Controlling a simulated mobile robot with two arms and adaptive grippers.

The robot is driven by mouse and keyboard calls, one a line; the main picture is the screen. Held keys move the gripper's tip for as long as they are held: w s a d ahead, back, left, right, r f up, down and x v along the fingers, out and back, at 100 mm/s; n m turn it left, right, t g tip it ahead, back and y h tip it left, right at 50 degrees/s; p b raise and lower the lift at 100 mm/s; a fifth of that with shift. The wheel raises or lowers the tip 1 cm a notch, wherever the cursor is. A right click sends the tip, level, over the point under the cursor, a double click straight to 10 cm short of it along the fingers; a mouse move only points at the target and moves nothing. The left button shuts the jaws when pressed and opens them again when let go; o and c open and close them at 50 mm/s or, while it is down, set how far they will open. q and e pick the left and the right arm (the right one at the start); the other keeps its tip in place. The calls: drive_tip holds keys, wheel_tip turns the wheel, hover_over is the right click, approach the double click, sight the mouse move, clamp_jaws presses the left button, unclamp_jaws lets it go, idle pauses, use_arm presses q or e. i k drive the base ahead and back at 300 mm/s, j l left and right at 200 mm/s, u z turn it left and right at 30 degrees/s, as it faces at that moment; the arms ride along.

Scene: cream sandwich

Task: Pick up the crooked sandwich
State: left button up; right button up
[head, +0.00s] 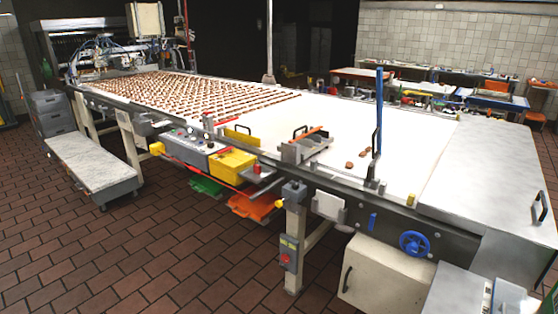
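Two small brown sandwiches lie apart from the others on the white belt (400,140), right of the middle in the head view. One sandwich (363,153) is near the blue upright post, and the other (349,166) lies just in front of it. They are too small to tell which is crooked. Many more brown sandwiches (200,97) lie in rows on the far left part of the belt. Neither of my grippers is in view.
A metal guide with black handles (304,146) stands at the belt's near edge, left of the two sandwiches. A blue post (379,110) rises beside them. A control box (190,146), yellow bin (232,164) and blue handwheel (415,244) line the near side. The brick floor at left is mostly clear.

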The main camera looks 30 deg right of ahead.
sight(350, 165)
drive_tip(key=i+j, duration=0.2)
drive_tip(key=i, duration=0.25)
drive_tip(key=i+j+u, duration=0.15)
drive_tip(key=i, duration=0.25)
drive_tip(key=i+l+z, duration=0.1)
drive_tip(key=i+z, duration=0.2)
drive_tip(key=z, duration=0.15)
drive_tip(key=i+z, duration=0.3)
drive_tip(key=z, duration=0.15)
drive_tip(key=i+j+z, duration=0.15)
drive_tip(key=z, duration=0.3)
drive_tip(key=i, duration=0.1)
